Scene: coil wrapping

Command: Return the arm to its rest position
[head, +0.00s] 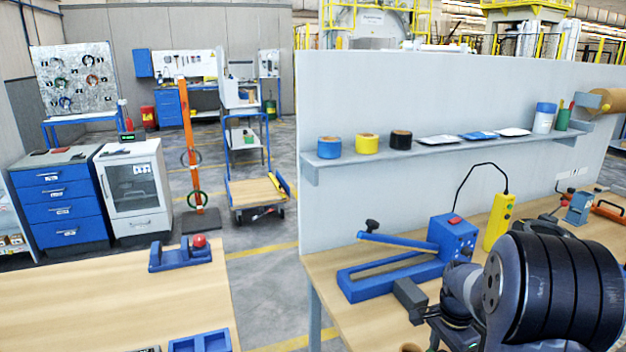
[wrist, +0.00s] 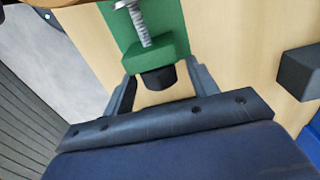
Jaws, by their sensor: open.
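My arm (head: 463,292) reaches over the right-hand workbench, in the lower right of the head view. My gripper (wrist: 160,82) shows in the wrist view with its two dark fingers apart. A green block with a silver threaded screw (wrist: 142,25) is beyond and partly between the fingers, with a dark piece below it. I see no gap closed on it, and whether a finger touches it I cannot tell. The head view mostly hides the gripper behind the arm.
A blue tool with a long handle (head: 395,272) and a yellow control box (head: 498,222) are on the workbench. A shelf (head: 440,143) with tape rolls runs along the grey panel behind. A second table (head: 120,300) stands at left, with floor between.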

